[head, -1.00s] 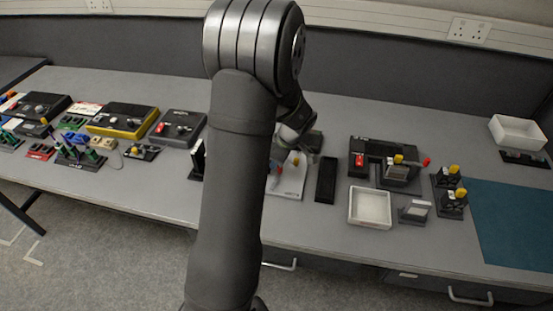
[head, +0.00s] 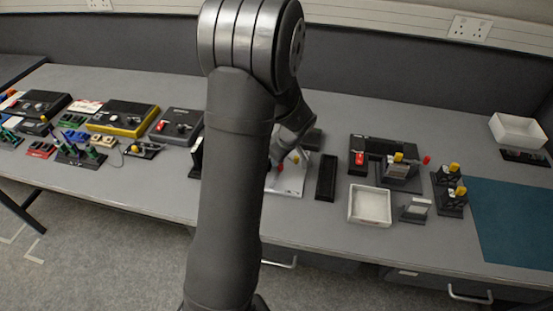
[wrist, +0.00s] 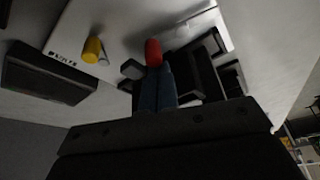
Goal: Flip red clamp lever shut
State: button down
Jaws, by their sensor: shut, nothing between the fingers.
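The red clamp lever (wrist: 153,52) shows in the wrist view as a red tip just beyond my fingertips. My gripper (wrist: 156,70) is shut with nothing in it; I cannot tell whether it touches the red tip. In the head view the red tip (head: 281,168) shows small beside my forearm, over a light plate (head: 289,184). My gripper is mostly hidden behind my arm there. The clamp's body is dark and partly covered by my fingers in the wrist view, so the lever's angle is unclear.
A yellow knob (wrist: 92,49) stands on the same light plate, left of the red tip. A black block (head: 326,177) lies right of the plate. A white tray (head: 351,207) and a black fixture with red and yellow handles (head: 384,146) stand further right.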

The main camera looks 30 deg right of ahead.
jog(key=shift+s+d, duration=0.15)
jog(key=shift+d, duration=0.05)
jog(key=m, duration=0.2)
jog(key=shift+s+d+m+h, duration=0.25)
jog(key=shift+s+m+h, duration=0.05)
jog(key=shift+s+h, duration=0.1)
jog(key=shift+s+d+m, duration=0.2)
jog(key=shift+s+m, duration=0.1)
jog(key=shift+s, duration=0.25)
jog(key=m, duration=0.2)
jog(key=s+m+h, duration=0.1)
jog(key=m, duration=0.1)
jog(key=shift+s+h, duration=0.15)
jog(key=shift+h, duration=0.15)
jog(key=shift+s+d, duration=0.1)
jog(key=shift+d, duration=0.1)
jog(key=shift+s+d, duration=0.35)
jog(key=shift+d, duration=0.2)
jog(key=v, duration=1)
jog(key=shift+a, duration=0.35)
